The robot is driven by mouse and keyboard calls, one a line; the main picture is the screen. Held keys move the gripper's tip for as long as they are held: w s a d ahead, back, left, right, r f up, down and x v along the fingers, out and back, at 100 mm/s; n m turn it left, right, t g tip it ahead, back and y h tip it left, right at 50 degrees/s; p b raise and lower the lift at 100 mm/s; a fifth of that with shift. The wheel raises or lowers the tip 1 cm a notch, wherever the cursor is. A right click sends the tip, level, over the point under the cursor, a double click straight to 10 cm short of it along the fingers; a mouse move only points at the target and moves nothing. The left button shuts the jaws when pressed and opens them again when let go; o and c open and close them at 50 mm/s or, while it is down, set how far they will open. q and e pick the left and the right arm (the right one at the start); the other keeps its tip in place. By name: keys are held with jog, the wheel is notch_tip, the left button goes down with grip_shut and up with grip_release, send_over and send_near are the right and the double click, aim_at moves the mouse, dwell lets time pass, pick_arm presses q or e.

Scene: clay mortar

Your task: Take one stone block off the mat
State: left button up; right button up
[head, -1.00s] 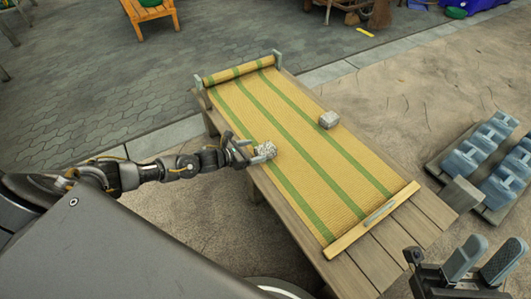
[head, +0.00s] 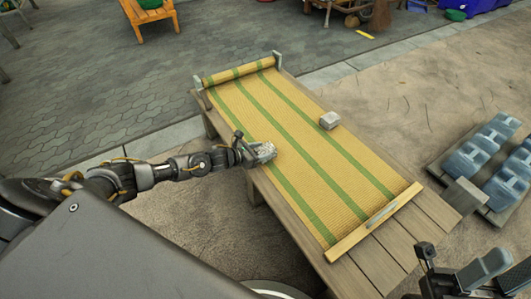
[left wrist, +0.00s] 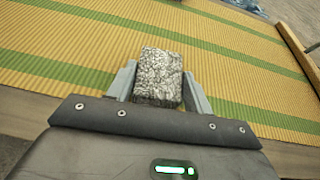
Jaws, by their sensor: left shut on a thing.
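A yellow mat with green stripes (head: 300,160) lies along a wooden table, with one end rolled up. My left gripper (head: 262,152) is at the mat's left edge, shut on a rough grey stone block (head: 265,151). In the left wrist view the block (left wrist: 159,76) sits between the two fingers (left wrist: 160,88), over the mat. I cannot tell whether it touches the mat. A second, paler stone block (head: 329,120) rests on the mat near its right edge. My right gripper (head: 480,272) is at the bottom right, off the table, with its fingers apart and nothing seen between them.
The wooden table (head: 427,217) has bare planks at its near end. A wooden bar (head: 370,222) with a grey handle lies across the mat's near end. Blue-grey blocks (head: 466,158) stand on a pallet at the right. An orange chair (head: 150,14) is far off.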

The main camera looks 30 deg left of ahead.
pick_arm(q)
jog(key=shift+c, duration=0.8)
jog(key=shift+r, duration=0.1)
